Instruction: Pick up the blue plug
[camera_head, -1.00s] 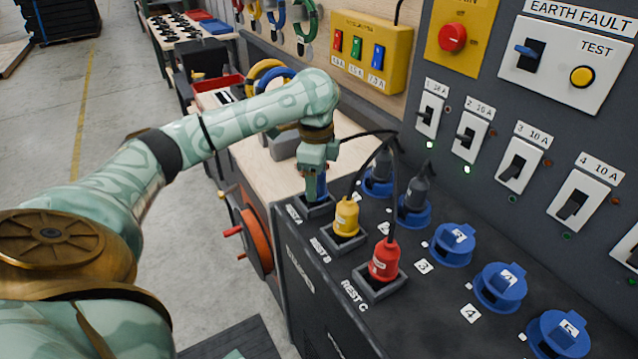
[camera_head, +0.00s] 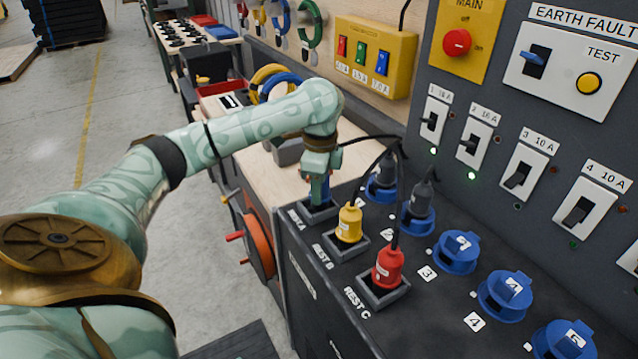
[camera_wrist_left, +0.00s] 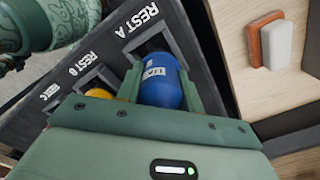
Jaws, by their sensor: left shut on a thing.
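The blue plug (camera_head: 325,187) is at REST A, mostly hidden by my left gripper (camera_head: 319,190) in the head view. In the left wrist view the blue plug (camera_wrist_left: 162,84), with white lettering, sits between the two green fingers, which are shut on it. The REST A holder (camera_head: 320,212) is right at the plug's lower end; I cannot tell whether the plug is still seated in it or slightly raised. My right gripper is not in view.
A yellow plug (camera_head: 349,222) stands in REST B and a red plug (camera_head: 388,265) in REST C, with black cables arching close to my gripper. Blue sockets (camera_head: 458,252) line the panel top to the right. A wooden bench (camera_head: 262,172) lies behind.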

